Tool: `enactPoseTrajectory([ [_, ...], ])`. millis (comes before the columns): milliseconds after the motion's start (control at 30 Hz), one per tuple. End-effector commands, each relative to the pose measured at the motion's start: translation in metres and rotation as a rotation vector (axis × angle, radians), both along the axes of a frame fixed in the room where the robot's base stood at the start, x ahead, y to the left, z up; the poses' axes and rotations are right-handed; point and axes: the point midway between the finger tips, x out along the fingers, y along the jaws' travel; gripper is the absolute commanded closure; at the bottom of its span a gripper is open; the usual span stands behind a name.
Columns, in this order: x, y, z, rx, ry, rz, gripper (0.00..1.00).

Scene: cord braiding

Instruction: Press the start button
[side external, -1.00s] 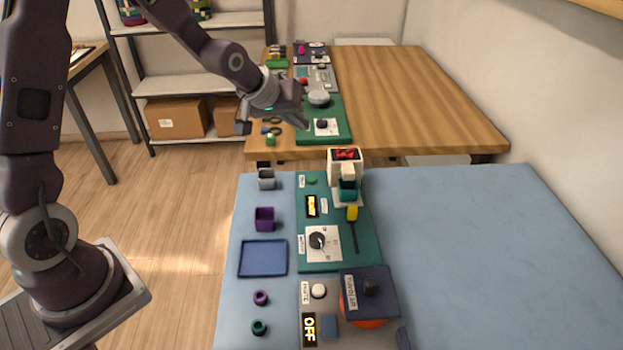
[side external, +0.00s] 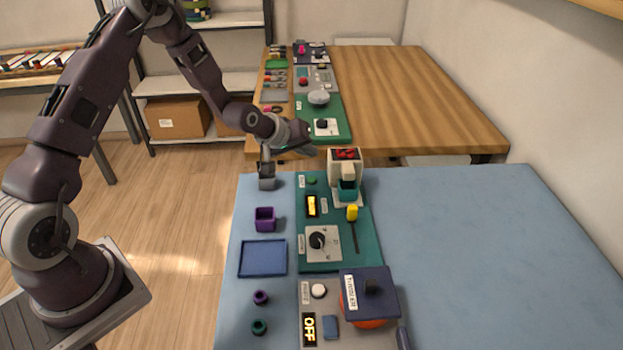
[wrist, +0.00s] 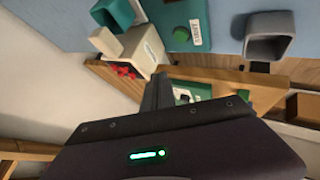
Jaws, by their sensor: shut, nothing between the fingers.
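A green button (side external: 312,181) sits at the far end of the green panel (side external: 340,262) on the blue table, with a small white label beside it. The button also shows in the wrist view (wrist: 181,34), near the top, beside a label (wrist: 196,32) too small to read surely. My gripper (side external: 312,152) is shut and empty, near the blue table's far edge, apart from the button. In the wrist view its closed fingers (wrist: 157,92) point up the picture, below the button. A white button (side external: 319,291) sits on the nearer grey panel.
A cream machine (side external: 345,165) with red pieces on top and a teal cup stands right of the green button. A grey cup (side external: 267,181) is to its left. A purple cup (side external: 265,219) and blue tray (side external: 263,258) lie nearer. The blue table's right side is clear.

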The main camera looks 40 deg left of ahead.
Motion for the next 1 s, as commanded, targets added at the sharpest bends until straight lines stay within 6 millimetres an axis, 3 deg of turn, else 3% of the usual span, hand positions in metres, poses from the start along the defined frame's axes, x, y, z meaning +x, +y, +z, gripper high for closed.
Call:
enactPoseTrajectory([
  [200,0.000,0.000,-0.033,0.000,0.002,-0.001,1.00],
  [400,0.000,0.000,-0.052,0.000,0.001,0.000,1.00],
  [1000,0.000,0.000,-0.057,0.000,0.000,0.000,1.00],
])
